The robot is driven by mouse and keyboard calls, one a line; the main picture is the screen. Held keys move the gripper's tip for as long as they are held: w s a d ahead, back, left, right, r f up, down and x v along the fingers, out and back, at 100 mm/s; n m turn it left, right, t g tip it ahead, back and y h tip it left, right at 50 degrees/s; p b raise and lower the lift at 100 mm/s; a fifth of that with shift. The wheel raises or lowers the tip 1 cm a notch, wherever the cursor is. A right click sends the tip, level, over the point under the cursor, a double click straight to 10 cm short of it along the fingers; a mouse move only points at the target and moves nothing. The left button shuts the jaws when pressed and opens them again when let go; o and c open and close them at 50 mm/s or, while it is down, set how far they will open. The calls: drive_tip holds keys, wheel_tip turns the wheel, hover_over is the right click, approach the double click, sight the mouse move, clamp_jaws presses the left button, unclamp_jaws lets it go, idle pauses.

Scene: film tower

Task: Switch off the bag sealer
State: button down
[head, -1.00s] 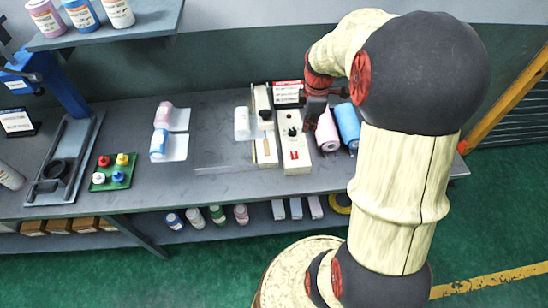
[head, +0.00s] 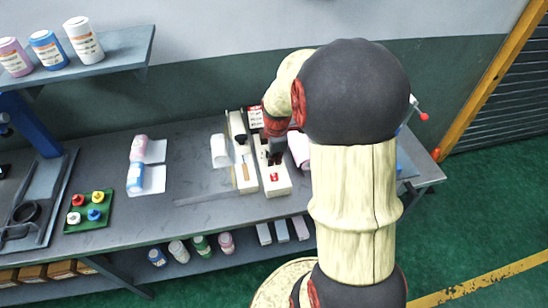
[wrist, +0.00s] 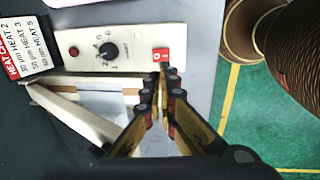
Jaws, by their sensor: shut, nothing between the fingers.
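The bag sealer (head: 279,187) is a cream machine on the workbench, with a long sealing arm (head: 238,130) on its left in the head view. In the wrist view its control panel (wrist: 133,36) carries a red lamp (wrist: 73,51), a black dial (wrist: 108,50) and a red rocker switch (wrist: 161,54) with white marks. I cannot tell which side of the rocker is pressed in. My gripper (wrist: 161,72) is shut and empty. Its fingertips are at the switch's edge in the wrist view; whether they touch is unclear. In the head view my arm hides part of the panel.
A heat chart sign (wrist: 28,38) stands at the sealer's end. A green tray of colored caps (head: 88,211) is farther left. A shelf (head: 120,52) overhangs the left.

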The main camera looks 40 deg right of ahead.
sight(273, 177)
drive_tip(key=f, duration=0.3)
drive_tip(key=w+f+b, duration=0.1)
drive_tip(key=f, duration=0.5)
drive_tip(key=shift+w+d+f, duration=0.15)
drive_tip(key=shift+d+f, duration=0.05)
drive_tip(key=shift+d, duration=0.2)
drive_tip(key=shift+w+d+f+g+y+p, duration=0.15)
drive_tip(key=shift+f+g+y+p, duration=0.2)
drive_tip(key=shift+g+p, duration=0.4)
drive_tip(key=shift+w+d+f+g+y+p, duration=0.15)
drive_tip(key=shift+g+y+p, duration=0.3)
drive_tip(key=shift+p, duration=0.5)
drive_tip(key=shift+s+a, duration=0.2)
